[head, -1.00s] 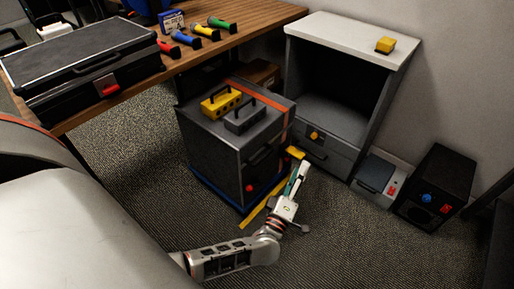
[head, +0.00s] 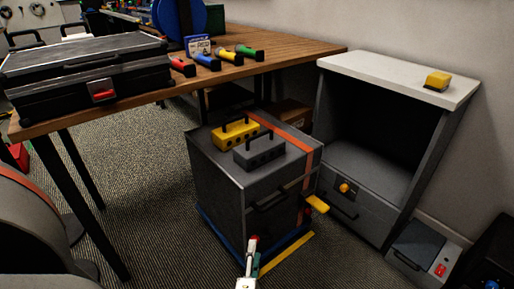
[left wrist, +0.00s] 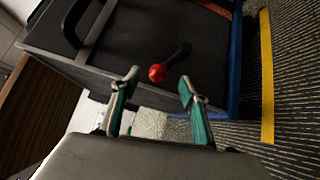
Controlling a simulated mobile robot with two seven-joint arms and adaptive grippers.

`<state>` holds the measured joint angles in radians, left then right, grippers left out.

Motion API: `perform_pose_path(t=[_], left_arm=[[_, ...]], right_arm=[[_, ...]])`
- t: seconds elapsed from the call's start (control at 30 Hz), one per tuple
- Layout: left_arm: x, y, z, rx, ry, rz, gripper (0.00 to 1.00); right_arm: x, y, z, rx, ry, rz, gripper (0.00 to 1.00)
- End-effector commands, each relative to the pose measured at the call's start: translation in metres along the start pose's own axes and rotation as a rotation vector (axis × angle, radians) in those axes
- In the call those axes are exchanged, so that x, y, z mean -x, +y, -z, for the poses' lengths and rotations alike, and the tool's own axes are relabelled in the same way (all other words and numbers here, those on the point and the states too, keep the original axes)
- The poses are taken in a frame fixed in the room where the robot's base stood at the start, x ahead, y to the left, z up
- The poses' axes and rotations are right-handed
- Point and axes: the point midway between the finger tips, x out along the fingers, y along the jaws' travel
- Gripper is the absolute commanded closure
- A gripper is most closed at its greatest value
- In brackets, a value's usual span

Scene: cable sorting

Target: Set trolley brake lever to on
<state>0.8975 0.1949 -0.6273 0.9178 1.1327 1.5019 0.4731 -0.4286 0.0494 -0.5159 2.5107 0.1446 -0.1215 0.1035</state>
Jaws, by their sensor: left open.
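The trolley (head: 228,180) is a dark box on a blue base, standing on the carpet. A lever with a red ball knob (left wrist: 157,73) and a black arm (left wrist: 180,55) sits on its side. In the head view the red knob (head: 254,240) shows just above my left gripper (head: 250,257), which partly covers the lever. In the left wrist view my left gripper (left wrist: 157,88) is open, with nothing between its green-padded fingers. The knob lies just beyond the fingertips, between them in the picture; I see no contact. My right gripper is not in view.
A yellow case (head: 234,134) and a grey case (head: 259,152) stand on the trolley. A yellow handle (head: 315,203) juts from its right side. A yellow floor strip (head: 288,252) runs beside it. A white-topped cabinet (head: 398,72) stands right, a wooden table (head: 215,70) behind.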

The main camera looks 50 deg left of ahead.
Motion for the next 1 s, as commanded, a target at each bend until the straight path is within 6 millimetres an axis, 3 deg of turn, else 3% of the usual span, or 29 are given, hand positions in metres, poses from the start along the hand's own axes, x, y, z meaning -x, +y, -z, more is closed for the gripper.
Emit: perform_pose_path(t=[0.3, 0.63, 0.67, 0.83, 1.0], left_arm=[[-0.037, -0.003, 0.001, -0.004, 0.0, 0.003, 0.55], [-0.042, -0.001, 0.001, -0.002, -0.001, 0.002, 0.55], [-0.042, -0.001, 0.001, -0.002, -0.001, 0.002, 0.58], [-0.042, -0.001, 0.0, -0.002, -0.001, 0.002, 1.0], [-0.042, -0.001, 0.0, -0.001, -0.001, 0.002, 1.0]], right_arm=[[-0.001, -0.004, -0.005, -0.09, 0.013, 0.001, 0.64], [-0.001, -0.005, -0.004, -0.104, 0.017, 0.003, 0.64], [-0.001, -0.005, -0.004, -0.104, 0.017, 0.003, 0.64], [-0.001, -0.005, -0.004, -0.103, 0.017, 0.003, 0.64], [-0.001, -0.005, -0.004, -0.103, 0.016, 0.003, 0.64]])
